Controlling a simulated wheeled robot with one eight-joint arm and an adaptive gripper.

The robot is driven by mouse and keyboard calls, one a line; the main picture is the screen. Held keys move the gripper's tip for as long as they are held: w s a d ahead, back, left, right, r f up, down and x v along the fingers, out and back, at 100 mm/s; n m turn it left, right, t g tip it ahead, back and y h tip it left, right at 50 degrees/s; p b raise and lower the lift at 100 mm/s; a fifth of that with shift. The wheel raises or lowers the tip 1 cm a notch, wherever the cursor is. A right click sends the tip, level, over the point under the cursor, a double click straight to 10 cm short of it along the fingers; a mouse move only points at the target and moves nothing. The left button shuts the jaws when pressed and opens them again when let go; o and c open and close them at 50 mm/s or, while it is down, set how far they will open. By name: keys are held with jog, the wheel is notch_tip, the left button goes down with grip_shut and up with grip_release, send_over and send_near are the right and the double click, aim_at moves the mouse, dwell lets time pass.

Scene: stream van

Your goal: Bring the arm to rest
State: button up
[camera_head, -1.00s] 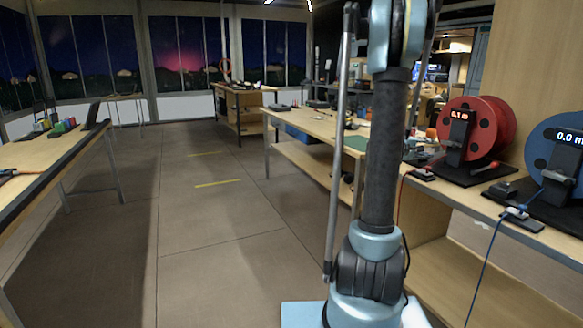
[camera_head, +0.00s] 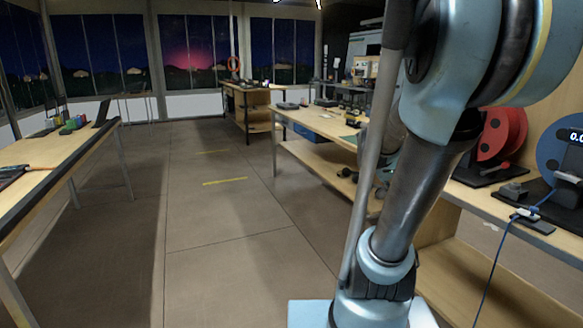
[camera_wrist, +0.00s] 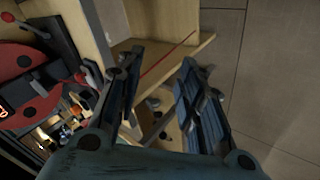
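My gripper (camera_wrist: 160,75) shows in the wrist view with its two dark fingers apart. Nothing sits between the fingers; the shelf and a thin red cable (camera_wrist: 168,60) show behind the gap. In the head view my arm rises at the right of centre, leaning right, its upper part close to the camera. My gripper is out of that view.
A long bench (camera_head: 318,122) with equipment runs along the right. A red reel (camera_head: 500,140) and a blue reel (camera_head: 556,150) stand on it, and a blue cable (camera_head: 492,262) hangs down. Another table (camera_head: 62,157) stands left. The floor (camera_head: 215,215) between is clear.

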jog(key=s+a+f+g+y, duration=0.1)
jog(key=s+a+f+y, duration=0.2)
jog(key=s+a, duration=0.5)
jog(key=s+a+f+y, duration=0.4)
jog(key=s+a+f, duration=0.2)
jog(key=a, duration=0.3)
jog(key=shift+s+g, duration=0.4)
jog(key=shift+s, duration=0.5)
jog(key=shift+w+f, duration=0.15)
jog(key=shift+w, duration=0.35)
dwell(4.9)
